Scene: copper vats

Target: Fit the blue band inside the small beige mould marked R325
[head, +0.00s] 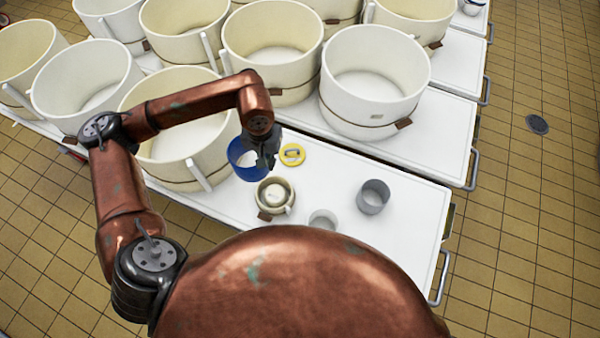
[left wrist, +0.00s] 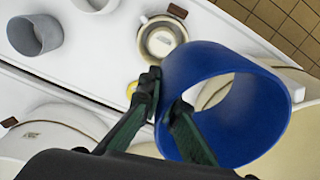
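The blue band (head: 238,165) is a short open ring. It is in my left gripper (head: 268,160), which pinches its wall at one side. In the left wrist view the two fingers (left wrist: 166,96) sit at the near wall of the blue band (left wrist: 240,125), and the band looks tilted. The small beige mould (head: 262,190) stands on the white table, just in front of the gripper, with a brown tag and a pale round inside. It also shows in the left wrist view (left wrist: 145,42), beyond the band and apart from it. No marking is readable. My right gripper is not in view.
A yellow ring (head: 301,155) lies behind the small mould. A grey cup (head: 373,200) and a whitish cup (head: 322,218) stand to its right. Large cream moulds (head: 375,90) crowd the tables behind and left. The white table (head: 415,215) is clear at the right.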

